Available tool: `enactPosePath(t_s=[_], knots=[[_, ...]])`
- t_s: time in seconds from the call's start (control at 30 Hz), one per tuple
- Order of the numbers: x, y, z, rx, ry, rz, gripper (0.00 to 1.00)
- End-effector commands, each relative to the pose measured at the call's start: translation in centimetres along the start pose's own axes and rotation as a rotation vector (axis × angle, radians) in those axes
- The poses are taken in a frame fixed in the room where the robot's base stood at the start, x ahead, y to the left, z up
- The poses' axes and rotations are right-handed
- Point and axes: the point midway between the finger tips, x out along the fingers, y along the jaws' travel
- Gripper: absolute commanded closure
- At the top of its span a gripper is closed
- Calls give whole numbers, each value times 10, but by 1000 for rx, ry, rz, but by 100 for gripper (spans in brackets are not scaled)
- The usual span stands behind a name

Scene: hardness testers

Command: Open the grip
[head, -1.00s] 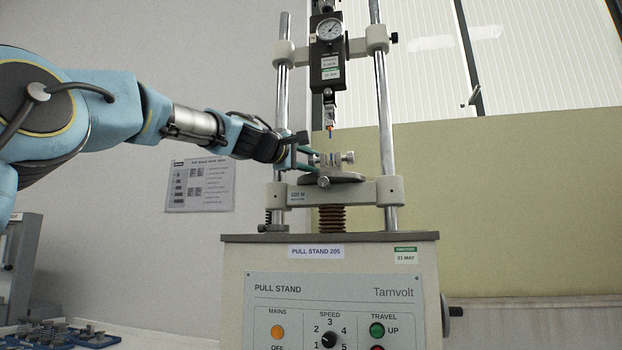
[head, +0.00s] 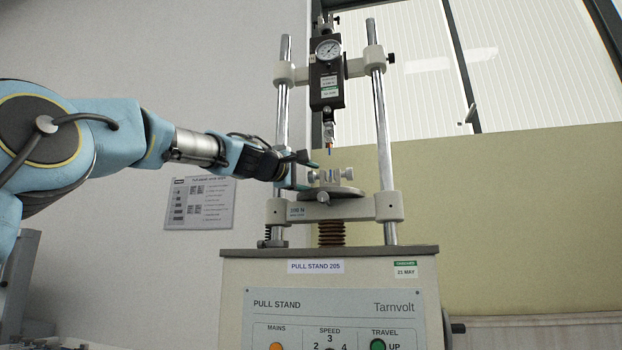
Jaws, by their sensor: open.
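The grip (head: 331,175) is a small metal clamp with a round knob at each side. It sits on the round plate (head: 333,193) of the pull stand's crosshead. A thin blue strip shows at its middle; whether its jaws are apart is too small to tell. My gripper (head: 312,176) is at the grip's left side, with its green-tipped fingers open, one above and one below the level of the left knob (head: 314,175). I cannot tell whether a finger touches the knob. Above the grip hangs the upper clamp (head: 329,132), with a small blue and orange piece at its lower end.
The pull stand (head: 330,290) has two upright steel columns (head: 382,140) beside and behind the grip. A force gauge (head: 327,75) hangs between them. A notice (head: 200,203) is on the wall at left. The space right of the columns is clear.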

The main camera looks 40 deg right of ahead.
Motion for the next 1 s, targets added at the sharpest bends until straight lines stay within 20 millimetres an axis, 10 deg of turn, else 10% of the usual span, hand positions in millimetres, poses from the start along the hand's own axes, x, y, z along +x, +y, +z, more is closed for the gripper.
enactPosePath(t_s=[1.0], knots=[[-108, 0, 0, 0, 0, 0, 31]])
